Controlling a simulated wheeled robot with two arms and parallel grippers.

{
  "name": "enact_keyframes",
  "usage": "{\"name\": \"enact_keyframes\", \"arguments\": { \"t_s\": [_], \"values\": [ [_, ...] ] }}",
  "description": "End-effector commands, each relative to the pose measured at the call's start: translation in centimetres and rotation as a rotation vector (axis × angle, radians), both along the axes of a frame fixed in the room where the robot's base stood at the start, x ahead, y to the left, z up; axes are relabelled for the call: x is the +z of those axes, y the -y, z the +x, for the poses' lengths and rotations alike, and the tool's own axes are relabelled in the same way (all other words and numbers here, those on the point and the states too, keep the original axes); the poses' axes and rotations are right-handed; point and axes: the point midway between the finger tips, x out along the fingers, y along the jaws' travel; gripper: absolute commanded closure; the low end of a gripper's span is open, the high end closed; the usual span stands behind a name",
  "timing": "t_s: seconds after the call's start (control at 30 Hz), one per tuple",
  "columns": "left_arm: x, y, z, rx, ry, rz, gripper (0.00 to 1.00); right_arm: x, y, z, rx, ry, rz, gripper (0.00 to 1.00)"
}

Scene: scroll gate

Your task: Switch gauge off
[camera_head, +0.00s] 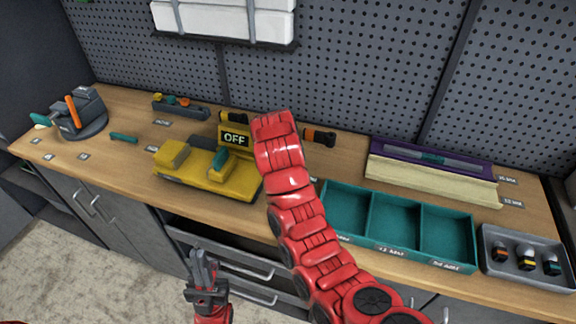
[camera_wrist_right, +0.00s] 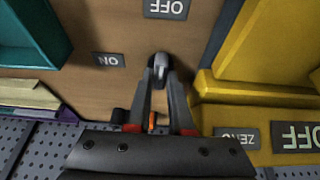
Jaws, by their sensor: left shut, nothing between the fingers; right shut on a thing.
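The yellow gauge (camera_head: 205,172) sits on the bench with a display (camera_head: 235,139) reading OFF. In the right wrist view its yellow body (camera_wrist_right: 255,85) is at the right, with upside-down OFF and ZERO labels. A small grey switch knob (camera_wrist_right: 161,60) stands between an ON label (camera_wrist_right: 108,59) and an OFF label (camera_wrist_right: 166,8). My right gripper (camera_wrist_right: 158,72) is shut on the knob; in the head view my red right arm hides it. Which way the knob leans is unclear. My left gripper (camera_head: 203,262) is shut and empty, in front of the bench.
A teal three-part tray (camera_head: 401,252) is right of my arm, with a grey tray (camera_head: 540,275) of small parts beyond it. A purple holder (camera_head: 430,156) lies at the back. A grey tool stand (camera_head: 85,118) is at the left. A pegboard (camera_head: 370,70) closes the rear.

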Motion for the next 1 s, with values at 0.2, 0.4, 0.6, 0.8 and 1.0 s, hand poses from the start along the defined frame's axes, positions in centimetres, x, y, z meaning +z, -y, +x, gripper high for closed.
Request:
{"name": "enact_keyframes", "arguments": {
  "t_s": [0.2, 0.4, 0.6, 0.8, 1.0],
  "values": [
    [0.0, 0.0, 0.0, 0.0, 0.0, 0.0, 1.0, 0.1, 0.0, 0.1, -0.002, 0.003, 0.0, 1.0],
    [0.0, 0.0, 0.0, 0.0, 0.0, 0.0, 1.0, 0.0, 0.0, 0.0, 0.0, 0.001, 0.0, 0.5],
    [0.0, 0.0, 0.0, 0.0, 0.0, 0.0, 1.0, 0.0, 0.0, 0.0, 0.0, 0.001, 0.0, 0.5],
    [1.1, 0.0, 0.0, 0.0, 0.0, 0.0, 1.0, 1.0, -0.1, -0.2, 0.002, 0.0, 0.0, 0.5],
    [4.2, 0.0, 0.0, 0.0, 0.0, 0.0, 1.0, 3.9, -0.4, -1.3, 0.001, -0.003, 0.001, 0.5]
  ]
}}
